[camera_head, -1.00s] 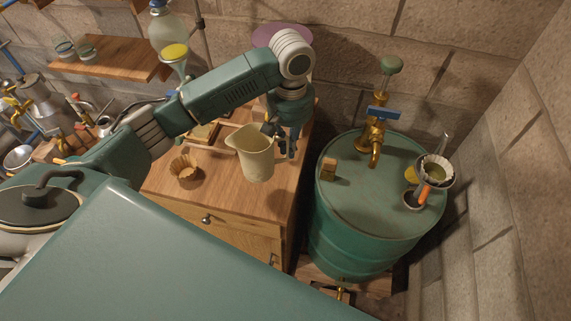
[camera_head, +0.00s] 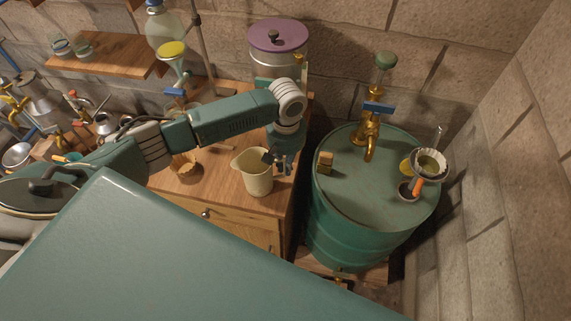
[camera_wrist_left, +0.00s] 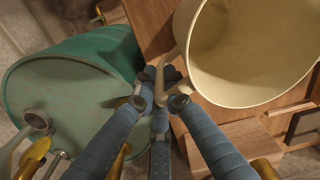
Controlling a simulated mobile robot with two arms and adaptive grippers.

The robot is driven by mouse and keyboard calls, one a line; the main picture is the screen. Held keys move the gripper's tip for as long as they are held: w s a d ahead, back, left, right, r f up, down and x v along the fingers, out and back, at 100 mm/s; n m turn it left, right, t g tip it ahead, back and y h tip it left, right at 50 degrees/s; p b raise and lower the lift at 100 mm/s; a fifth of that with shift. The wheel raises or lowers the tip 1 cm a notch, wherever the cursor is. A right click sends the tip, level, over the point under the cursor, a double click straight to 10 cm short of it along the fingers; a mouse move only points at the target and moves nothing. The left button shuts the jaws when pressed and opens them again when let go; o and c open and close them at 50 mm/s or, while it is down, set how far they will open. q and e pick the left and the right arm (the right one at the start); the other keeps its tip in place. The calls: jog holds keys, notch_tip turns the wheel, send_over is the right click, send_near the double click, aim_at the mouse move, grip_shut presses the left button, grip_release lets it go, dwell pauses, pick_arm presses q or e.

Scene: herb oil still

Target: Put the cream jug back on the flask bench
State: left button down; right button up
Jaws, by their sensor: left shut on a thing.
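The cream jug (camera_head: 256,174) is upright at the front right of a wooden bench top (camera_head: 218,186), which I take for the flask bench. I cannot tell whether its base touches the wood. My left gripper (camera_head: 279,164) is at the jug's right side, shut on its handle. In the left wrist view, my left gripper's fingers (camera_wrist_left: 162,98) meet at the handle, and the open, empty-looking jug (camera_wrist_left: 262,52) fills the upper right. My right gripper is not in view.
A green drum (camera_head: 365,210) with a brass tap (camera_head: 372,140) stands right of the bench across a narrow gap. A brown fluted cup (camera_head: 184,166) is left of the jug. A pot with a purple lid (camera_head: 278,36) stands behind. A shelf (camera_head: 110,55) is at upper left.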

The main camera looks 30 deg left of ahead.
pick_arm(q)
jog(key=shift+f, duration=0.2)
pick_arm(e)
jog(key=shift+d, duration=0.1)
pick_arm(q)
jog(key=c, duration=1.8)
grip_release()
jog(key=shift+c, duration=0.2)
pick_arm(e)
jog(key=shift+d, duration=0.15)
pick_arm(q)
jog(key=shift+r, duration=0.1)
notch_tip(320, 180, up, 12)
jog(key=shift+r+b, duration=0.15)
jog(key=shift+b, duration=0.85)
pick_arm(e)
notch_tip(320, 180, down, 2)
